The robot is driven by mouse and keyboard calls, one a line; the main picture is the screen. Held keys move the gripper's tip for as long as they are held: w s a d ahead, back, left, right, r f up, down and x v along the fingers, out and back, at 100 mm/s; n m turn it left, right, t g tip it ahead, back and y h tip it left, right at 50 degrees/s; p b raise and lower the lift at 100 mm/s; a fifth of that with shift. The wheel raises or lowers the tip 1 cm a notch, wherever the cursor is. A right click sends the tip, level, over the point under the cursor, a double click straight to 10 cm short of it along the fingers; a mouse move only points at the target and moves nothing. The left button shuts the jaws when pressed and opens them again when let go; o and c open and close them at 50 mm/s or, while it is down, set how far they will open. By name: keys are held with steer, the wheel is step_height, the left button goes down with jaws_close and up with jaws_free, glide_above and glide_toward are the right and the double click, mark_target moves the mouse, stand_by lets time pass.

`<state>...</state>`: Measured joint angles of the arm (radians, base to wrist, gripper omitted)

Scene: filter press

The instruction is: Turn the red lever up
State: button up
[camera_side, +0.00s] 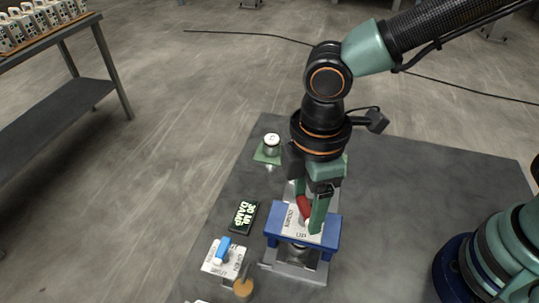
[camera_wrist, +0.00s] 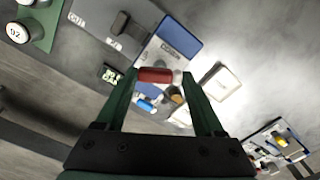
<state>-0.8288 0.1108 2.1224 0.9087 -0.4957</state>
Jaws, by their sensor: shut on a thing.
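The red lever (camera_side: 303,207) is on the blue-framed press (camera_side: 273,238), over a white printed label plate. It lies between the fingers of my gripper (camera_side: 311,210), which are shut on it. In the wrist view the red lever (camera_wrist: 155,75) spans crosswise between the two green fingertips of my gripper (camera_wrist: 160,78), with a pale piece at its right end. The blue frame (camera_wrist: 185,42) shows behind it. The lever's pivot is hidden, and I cannot tell exactly how far it is turned.
A blue switch (camera_side: 222,249) on a white labelled block stands left of the press. A black sign (camera_side: 243,217) reads "30 ML DAMP". A tan round piece (camera_side: 243,288) is in front. The tabletop right of the press is clear.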

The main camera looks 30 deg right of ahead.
mark_target(307, 208)
steer(key=m, duration=0.6)
steer(key=shift+r, duration=0.1)
stand_by(0.6)
steer(key=o, duration=1.4)
step_height(307, 208, up, 12)
steer(key=shift+r, duration=0.1)
steer(key=w+d+m+t, duration=0.1)
steer(key=d+m+t, duration=0.1)
steer(key=d, duration=0.6)
steer(key=w+d+m+t, duration=0.1)
steer(key=d+m, duration=0.3)
steer(key=d, duration=0.5)
steer(key=w+d+f+m+t, duration=0.1)
steer(key=w+d+m+t, duration=0.1)
steer(key=d, duration=0.6)
steer(key=shift+w+d+m+t, duration=0.25)
steer(key=shift+w+m+t, duration=0.05)
steer(key=shift+w+m, duration=0.3)
